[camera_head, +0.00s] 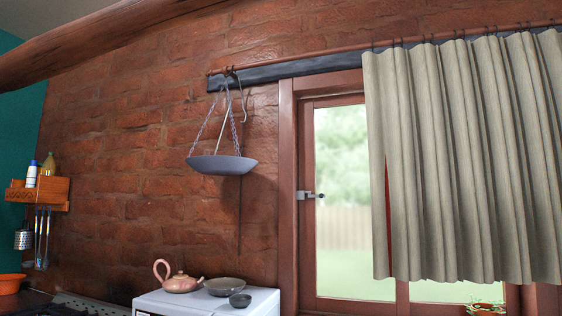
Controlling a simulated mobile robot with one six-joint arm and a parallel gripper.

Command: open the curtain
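A pale beige curtain (460,160) hangs in folds from rings on a thin rod (440,38) along the top of the window. It covers the right part of the window, and its right side runs out of the picture. The left pane (342,200) is uncovered and shows blurred greenery and a fence outside. The reddish wooden window frame (289,190) has a metal latch (309,195) on its left side. My gripper is not in view.
A hanging pan (222,164) on chains hangs from the rod's left end. Below it, a white appliance (262,304) holds a pink teapot (180,284) and two bowls. A wooden shelf (40,194) with bottles is at far left. A plant (486,307) stands below the curtain.

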